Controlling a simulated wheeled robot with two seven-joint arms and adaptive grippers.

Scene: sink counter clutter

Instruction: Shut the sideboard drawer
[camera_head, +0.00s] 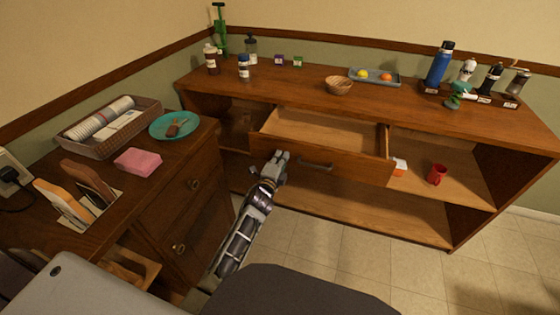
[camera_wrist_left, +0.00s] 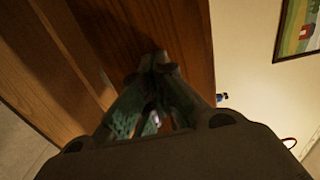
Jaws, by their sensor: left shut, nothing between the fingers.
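The sideboard (camera_head: 300,88) is a long brown wooden unit against the back wall. Its drawer (camera_head: 340,162) is pulled out toward me, and its inside looks empty. The drawer front carries a dark bar handle (camera_head: 316,165). My left gripper (camera_head: 281,156) is shut and empty at the left part of the drawer front, left of the handle. Whether it touches the front I cannot tell. In the left wrist view the shut fingers (camera_wrist_left: 155,65) lie before brown wood. My right gripper is not in view.
A red mug (camera_head: 437,174) stands on the shelf right of the drawer. Bottles, a bowl (camera_head: 339,85) and a tray (camera_head: 375,77) stand on the sideboard top. A wooden cabinet (camera_head: 180,215) with a basket (camera_head: 108,125) and teal plate (camera_head: 175,125) stands at left. Tiled floor lies clear in front.

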